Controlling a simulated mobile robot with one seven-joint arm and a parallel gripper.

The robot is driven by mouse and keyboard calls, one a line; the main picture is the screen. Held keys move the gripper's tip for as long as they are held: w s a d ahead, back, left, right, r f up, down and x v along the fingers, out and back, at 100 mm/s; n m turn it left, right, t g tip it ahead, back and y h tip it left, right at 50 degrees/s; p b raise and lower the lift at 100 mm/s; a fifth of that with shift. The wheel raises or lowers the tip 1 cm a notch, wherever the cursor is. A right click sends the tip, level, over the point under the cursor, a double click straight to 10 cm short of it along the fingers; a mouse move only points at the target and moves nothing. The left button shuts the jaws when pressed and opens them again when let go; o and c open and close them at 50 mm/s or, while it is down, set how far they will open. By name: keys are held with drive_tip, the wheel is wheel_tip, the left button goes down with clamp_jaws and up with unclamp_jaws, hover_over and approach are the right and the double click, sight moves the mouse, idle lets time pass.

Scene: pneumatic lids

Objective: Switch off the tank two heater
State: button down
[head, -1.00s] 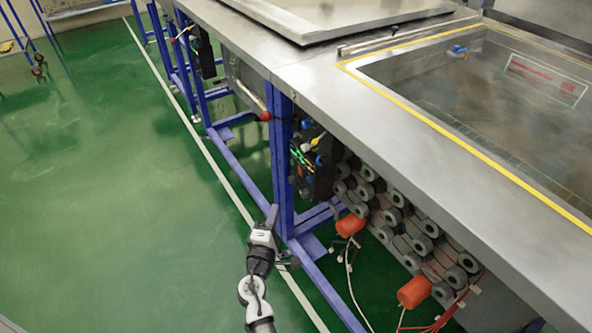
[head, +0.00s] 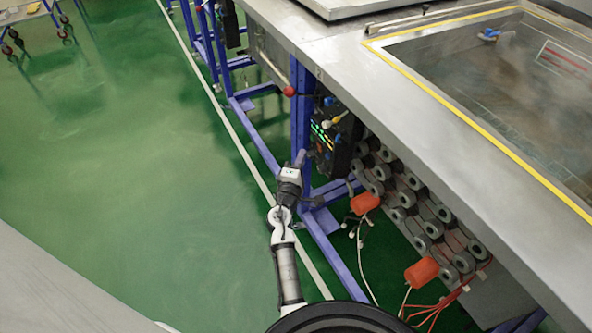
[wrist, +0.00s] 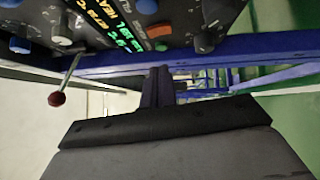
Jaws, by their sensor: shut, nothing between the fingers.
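A black control box (head: 340,135) with green lit lettering and several knobs hangs under the steel tank table, beside a blue post. In the wrist view its face (wrist: 185,12) fills the top, with green text partly cut off, an orange lit bar (wrist: 158,31) and a black knob (wrist: 206,42). I cannot tell which control belongs to the tank two heater. My gripper (head: 300,158) is shut and empty, just left of and a little below the box. In the wrist view its fingers (wrist: 157,88) are together below the panel, apart from the controls.
A red-ball lever (head: 289,91) sticks out under the table edge. The blue frame post (head: 300,115) stands close to my gripper. Orange cylinders (head: 364,203) and grey rollers (head: 410,200) are to the right. The green floor (head: 130,190) at left is clear.

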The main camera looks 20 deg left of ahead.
sight(319, 148)
drive_tip(key=shift+w+d+r+p, duration=0.2)
drive_tip(key=shift+w+d+p, duration=0.15)
drive_tip(key=shift+w+d, duration=1)
